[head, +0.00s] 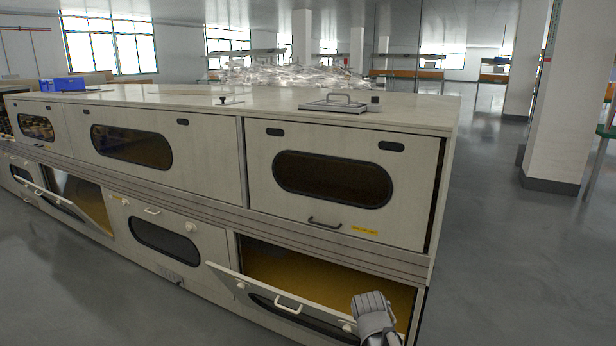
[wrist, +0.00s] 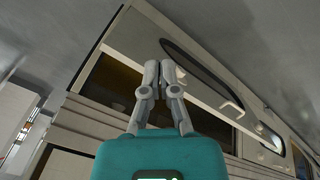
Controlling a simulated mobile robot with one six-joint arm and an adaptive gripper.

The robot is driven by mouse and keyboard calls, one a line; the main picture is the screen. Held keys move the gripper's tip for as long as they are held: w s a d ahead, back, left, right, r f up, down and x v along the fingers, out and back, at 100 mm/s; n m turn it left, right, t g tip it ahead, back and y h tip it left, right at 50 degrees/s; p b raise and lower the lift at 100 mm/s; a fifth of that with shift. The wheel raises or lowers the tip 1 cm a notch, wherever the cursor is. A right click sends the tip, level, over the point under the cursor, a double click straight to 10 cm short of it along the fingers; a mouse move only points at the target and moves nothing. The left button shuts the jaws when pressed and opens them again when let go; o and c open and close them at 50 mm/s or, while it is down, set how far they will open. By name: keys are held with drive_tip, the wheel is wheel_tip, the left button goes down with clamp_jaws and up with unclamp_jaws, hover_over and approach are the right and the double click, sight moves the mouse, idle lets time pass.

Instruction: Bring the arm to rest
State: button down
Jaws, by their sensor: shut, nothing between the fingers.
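My gripper (wrist: 159,66) is shut and empty, its two fingers together in the wrist view. In the head view part of my arm (head: 372,312) shows at the bottom, in front of the lower right compartment of a long pale cabinet (head: 240,165). That compartment's flap door (head: 285,303) hangs tilted open, and a brown-yellow inside (head: 330,275) shows behind it. In the wrist view the same kind of door (wrist: 215,85), with a dark oval window and a handle, lies beyond the fingers. I cannot tell how far the fingers are from it.
The upper right door (head: 335,185) is shut. Another lower flap (head: 62,195) hangs open at the left. A blue box (head: 62,84), a flat plate with a handle (head: 333,105) and a heap of clear wrapping (head: 290,75) are on top. Grey floor (head: 520,260) is clear at the right.

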drive_tip(key=s+f+m+g+y, duration=0.1)
drive_tip(key=s+m+g+y, duration=0.15)
drive_tip(key=s, duration=0.65)
wheel_tip(320, 180, up, 30)
drive_tip(key=p, duration=2.9)
drive_tip(key=shift+w+a+f+p, duration=0.2)
drive_tip(key=shift+w+a+p, duration=0.05)
drive_tip(key=shift+p, duration=0.05)
drive_tip(key=shift+g, duration=0.25)
drive_tip(key=shift+d, duration=0.1)
